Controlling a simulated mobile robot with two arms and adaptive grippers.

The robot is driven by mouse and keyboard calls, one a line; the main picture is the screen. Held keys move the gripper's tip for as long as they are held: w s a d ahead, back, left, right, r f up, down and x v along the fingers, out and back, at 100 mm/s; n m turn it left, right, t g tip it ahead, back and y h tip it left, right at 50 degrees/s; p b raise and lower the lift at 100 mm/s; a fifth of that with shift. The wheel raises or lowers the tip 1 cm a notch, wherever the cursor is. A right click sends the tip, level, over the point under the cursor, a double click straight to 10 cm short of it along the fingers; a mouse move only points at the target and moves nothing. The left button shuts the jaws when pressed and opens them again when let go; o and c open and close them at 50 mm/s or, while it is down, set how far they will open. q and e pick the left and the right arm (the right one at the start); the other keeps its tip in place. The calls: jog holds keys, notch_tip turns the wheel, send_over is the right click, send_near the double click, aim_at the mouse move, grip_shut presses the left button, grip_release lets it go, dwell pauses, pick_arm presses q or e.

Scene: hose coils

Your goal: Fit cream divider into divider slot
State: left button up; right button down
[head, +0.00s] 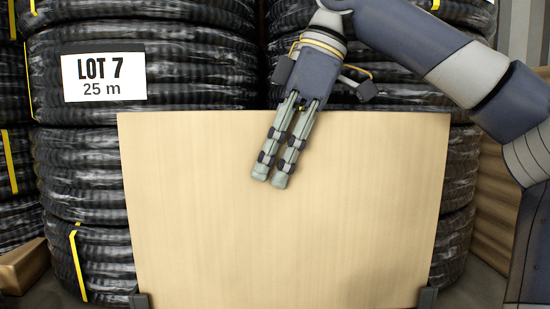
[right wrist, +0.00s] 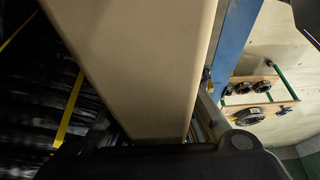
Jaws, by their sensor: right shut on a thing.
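The cream divider (head: 230,230) is a broad flat panel standing in front of the black hose coils in the head view. My right gripper (head: 270,178) reaches over its top edge, a little right of the middle, and is shut on it. Two fingers lie on the near face; anything behind the panel is hidden. The divider also fills the middle of the right wrist view (right wrist: 145,60). Dark brackets, apparently the divider slot, show at the lower left (head: 141,299) and lower right (head: 427,297) corners. The panel's bottom edge is out of view, so its seating cannot be told. My left gripper is not in view.
Stacked black hose coils (head: 190,50) with yellow straps stand behind the divider. A white LOT 7 label (head: 104,77) is on the left stack. A blue post (right wrist: 233,45) and a board with round fittings (right wrist: 250,100) show in the right wrist view.

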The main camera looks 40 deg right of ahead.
aim_at(275, 190)
jog(key=shift+f+b, duration=0.7)
jog(key=shift+f, duration=1.45)
dwell(0.4)
jog(key=c, duration=1.3)
grip_release()
jog(key=shift+c, duration=0.2)
jog(key=v, duration=1.2)
jog(key=shift+s+a, duration=0.15)
